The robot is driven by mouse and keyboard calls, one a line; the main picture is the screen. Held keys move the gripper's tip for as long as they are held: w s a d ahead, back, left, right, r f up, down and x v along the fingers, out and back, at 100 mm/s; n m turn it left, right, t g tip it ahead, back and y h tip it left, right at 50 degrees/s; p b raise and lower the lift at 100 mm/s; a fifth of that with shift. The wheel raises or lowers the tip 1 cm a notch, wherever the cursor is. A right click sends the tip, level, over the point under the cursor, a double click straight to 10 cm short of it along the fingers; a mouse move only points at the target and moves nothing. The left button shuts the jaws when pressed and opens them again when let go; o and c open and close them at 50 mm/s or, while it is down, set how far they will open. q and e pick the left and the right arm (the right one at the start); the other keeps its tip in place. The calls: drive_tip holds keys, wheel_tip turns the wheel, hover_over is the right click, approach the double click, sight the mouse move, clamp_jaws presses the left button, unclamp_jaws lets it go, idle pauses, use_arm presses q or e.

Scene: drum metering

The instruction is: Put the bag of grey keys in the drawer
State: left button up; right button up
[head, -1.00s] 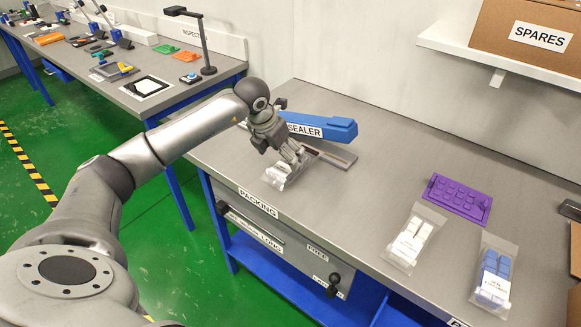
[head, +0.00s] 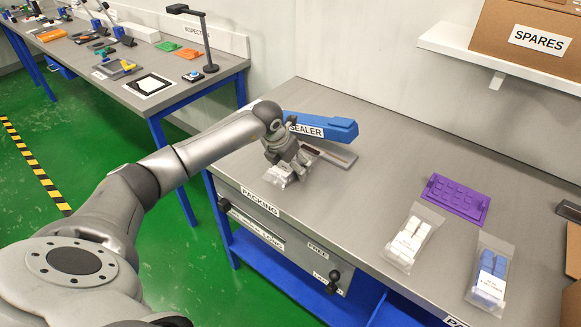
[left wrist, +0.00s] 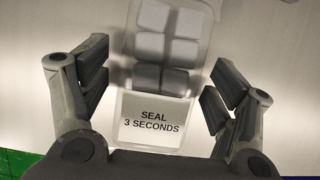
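The clear bag (head: 281,176) with pale keys lies on the packing table, partly hidden under my left gripper (head: 290,168). In the left wrist view the bag (left wrist: 150,106) shows whitish and greyer keys and a label reading "SEAL 3 SECONDS". My left gripper (left wrist: 155,95) is open there, one finger on each side of the bag, with a narrow gap at each side. The drawer front (head: 272,235) under the table edge has dark knobs and looks closed. My right gripper is not in view.
The blue sealer (head: 335,130) stands just behind the gripper. A bag of white keys (head: 412,237), a bag of blue keys (head: 490,272) and a purple key plate (head: 455,199) lie at the right. The table middle (head: 350,210) is clear.

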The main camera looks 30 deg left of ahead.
use_arm(q)
drive_tip(key=c, duration=1)
